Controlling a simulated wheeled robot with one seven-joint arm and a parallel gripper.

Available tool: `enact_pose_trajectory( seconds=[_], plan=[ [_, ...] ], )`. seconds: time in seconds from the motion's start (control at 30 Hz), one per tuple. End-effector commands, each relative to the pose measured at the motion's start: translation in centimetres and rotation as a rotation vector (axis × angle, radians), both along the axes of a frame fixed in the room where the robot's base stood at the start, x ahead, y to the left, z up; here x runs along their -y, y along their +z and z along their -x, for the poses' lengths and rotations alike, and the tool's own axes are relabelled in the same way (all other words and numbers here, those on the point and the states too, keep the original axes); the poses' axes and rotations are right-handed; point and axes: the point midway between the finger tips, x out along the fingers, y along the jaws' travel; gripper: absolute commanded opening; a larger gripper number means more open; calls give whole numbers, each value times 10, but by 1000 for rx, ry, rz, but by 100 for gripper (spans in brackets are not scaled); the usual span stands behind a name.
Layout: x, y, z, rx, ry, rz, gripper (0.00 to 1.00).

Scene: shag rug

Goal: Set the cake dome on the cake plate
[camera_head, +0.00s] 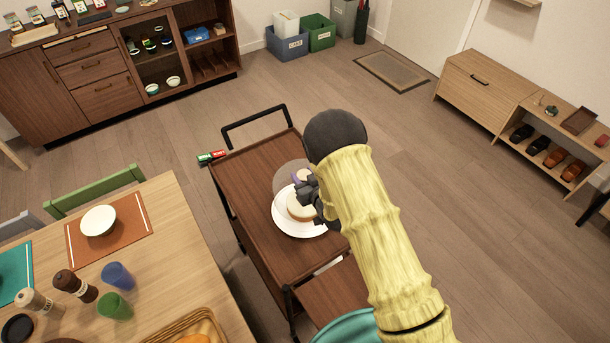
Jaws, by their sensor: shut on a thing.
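The white cake plate (284,224) rests on the top of a dark wooden cart, with a pale round cake (298,208) on it. The cake dome (284,178) looks like a clear, faintly grey round cover, showing at the far side of the plate and overlapping its far edge in the picture. My gripper (306,188) is shut on the dome at its small purple and tan knob. My yellow-sleeved arm comes from the lower right and hides the right side of the plate and dome. I cannot tell whether the dome touches the plate.
The cart top (245,185) is clear on its left, with a black handle rail (255,122) at the far end. Red and green markers (211,157) lie by its far left corner. A dining table (185,265) with bowl and cups stands close at left. Open floor lies right.

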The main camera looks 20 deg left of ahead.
Motion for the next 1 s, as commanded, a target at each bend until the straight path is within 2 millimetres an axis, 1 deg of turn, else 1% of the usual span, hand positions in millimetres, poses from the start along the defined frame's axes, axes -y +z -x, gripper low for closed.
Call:
enact_pose_trajectory(
  seconds=[0.17,0.63,0.8,1.0],
  plan=[
    [0,-9,0,1,0,-1,12],
    [0,-52,0,1,0,-1,12],
    [1,-57,-1,2,-2,-1,12],
    [1,-57,-1,2,-2,-1,12]
  ],
)
